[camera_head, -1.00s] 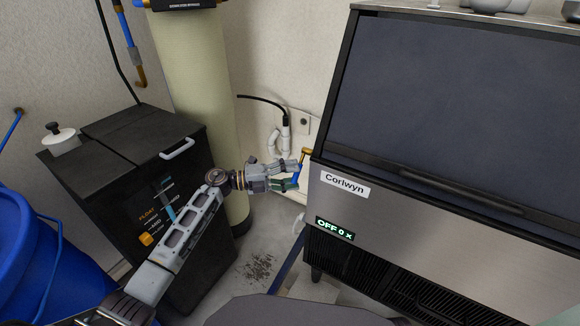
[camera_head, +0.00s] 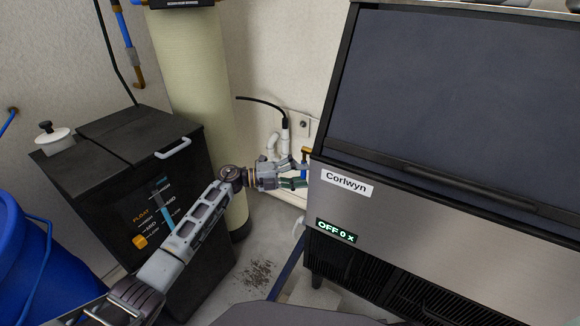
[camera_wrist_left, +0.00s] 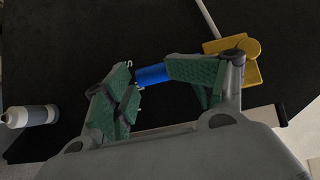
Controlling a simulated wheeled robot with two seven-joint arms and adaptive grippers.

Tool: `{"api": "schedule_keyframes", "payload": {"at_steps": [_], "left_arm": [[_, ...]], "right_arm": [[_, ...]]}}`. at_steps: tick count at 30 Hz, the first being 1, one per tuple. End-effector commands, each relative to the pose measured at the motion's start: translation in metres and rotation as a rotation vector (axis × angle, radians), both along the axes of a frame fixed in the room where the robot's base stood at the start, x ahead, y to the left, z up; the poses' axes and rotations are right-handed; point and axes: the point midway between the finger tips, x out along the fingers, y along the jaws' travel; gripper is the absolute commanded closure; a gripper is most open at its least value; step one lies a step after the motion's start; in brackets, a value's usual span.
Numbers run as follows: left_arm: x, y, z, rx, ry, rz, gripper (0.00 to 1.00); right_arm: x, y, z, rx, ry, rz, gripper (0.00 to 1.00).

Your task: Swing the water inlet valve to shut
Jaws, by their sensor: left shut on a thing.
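The water inlet valve shows as a brass body (camera_head: 306,150) beside the left edge of the ice maker (camera_head: 350,215). Its blue handle (camera_head: 304,173) hangs below the brass and is mostly hidden by my fingers. In the left wrist view the blue handle (camera_wrist_left: 153,75) lies between the green finger pads, with the brass body (camera_wrist_left: 236,52) to its right. My left gripper (camera_head: 296,176) is shut on the blue handle; it also shows in the left wrist view (camera_wrist_left: 150,88). My right gripper is not in view.
White pipes (camera_head: 284,143) with a black hose stand behind the gripper at the wall. A black cabinet (camera_head: 145,165) and a tall cream cylinder (camera_head: 190,65) stand to the left. A blue barrel (camera_head: 25,265) is at the far left. Some floor shows between cabinet and ice maker.

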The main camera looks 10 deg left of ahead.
Motion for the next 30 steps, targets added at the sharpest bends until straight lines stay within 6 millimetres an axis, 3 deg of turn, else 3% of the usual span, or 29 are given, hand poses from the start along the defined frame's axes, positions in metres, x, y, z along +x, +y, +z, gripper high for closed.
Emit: {"api": "schedule_keyframes", "payload": {"at_steps": [1, 3, 11, 30], "left_arm": [[0.004, -0.001, 0.013, -0.015, -0.013, 0.008, 0.53], [0.004, 0.0, 0.014, -0.015, -0.014, 0.01, 0.61], [0.004, 0.004, 0.017, -0.017, -0.018, 0.013, 0.61], [-0.006, 0.044, 0.015, -0.01, -0.019, 0.018, 0.61]], "right_arm": [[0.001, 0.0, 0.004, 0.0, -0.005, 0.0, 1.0], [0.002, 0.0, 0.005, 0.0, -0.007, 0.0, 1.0], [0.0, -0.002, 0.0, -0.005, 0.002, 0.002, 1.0], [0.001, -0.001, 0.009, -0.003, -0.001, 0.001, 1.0]]}}
